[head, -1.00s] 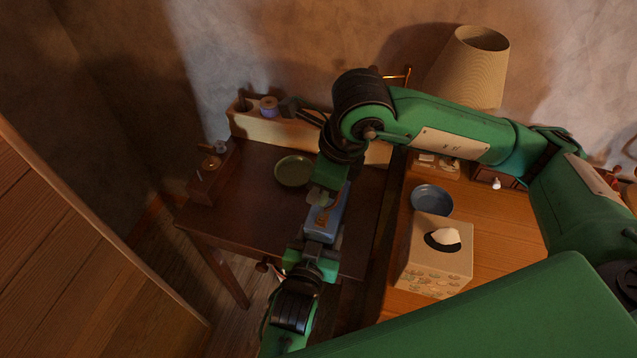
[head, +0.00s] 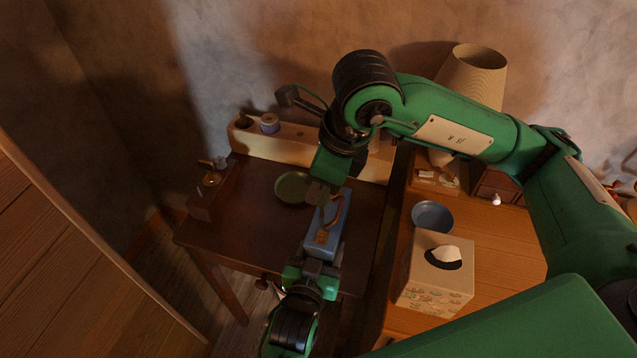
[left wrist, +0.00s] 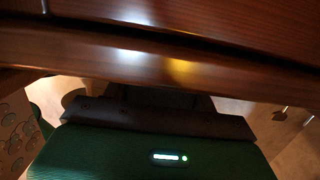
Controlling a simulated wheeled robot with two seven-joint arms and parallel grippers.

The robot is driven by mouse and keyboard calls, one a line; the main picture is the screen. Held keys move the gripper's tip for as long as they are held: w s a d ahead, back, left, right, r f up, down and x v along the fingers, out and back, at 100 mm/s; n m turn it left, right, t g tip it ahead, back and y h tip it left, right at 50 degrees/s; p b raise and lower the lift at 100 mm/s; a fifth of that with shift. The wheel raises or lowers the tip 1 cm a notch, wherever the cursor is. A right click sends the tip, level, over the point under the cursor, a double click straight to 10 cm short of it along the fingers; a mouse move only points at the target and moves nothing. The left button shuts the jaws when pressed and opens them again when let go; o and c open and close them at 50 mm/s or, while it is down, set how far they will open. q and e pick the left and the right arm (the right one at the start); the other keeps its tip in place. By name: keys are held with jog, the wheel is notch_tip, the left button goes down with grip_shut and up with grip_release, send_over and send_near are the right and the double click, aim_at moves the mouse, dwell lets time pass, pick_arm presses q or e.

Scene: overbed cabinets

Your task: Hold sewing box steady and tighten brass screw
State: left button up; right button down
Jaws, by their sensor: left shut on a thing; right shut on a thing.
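The sewing box (head: 316,243) is a small blue box with a brown curved handle (head: 335,214) on top. It is at the front right part of the dark wooden table (head: 250,225). My left gripper (head: 318,268) is shut on its near end. My right gripper (head: 318,194) reaches down from above and is shut at the far end of the box. Its fingertips hide what they hold; I cannot make out the brass screw. The left wrist view shows brown wood close above my dark gripper body, and the box is not seen there.
A green dish (head: 291,187) lies behind the box. A pale wooden rack with a thread spool (head: 269,123) stands at the back. A dark wooden block (head: 213,190) is at the left. A tissue box (head: 436,275), blue bowl (head: 432,216) and lamp (head: 472,76) stand on the right-hand cabinet.

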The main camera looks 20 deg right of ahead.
jog(key=c, duration=1.8)
grip_release()
grip_shut()
pick_arm(q)
jog(key=o, duration=1.1)
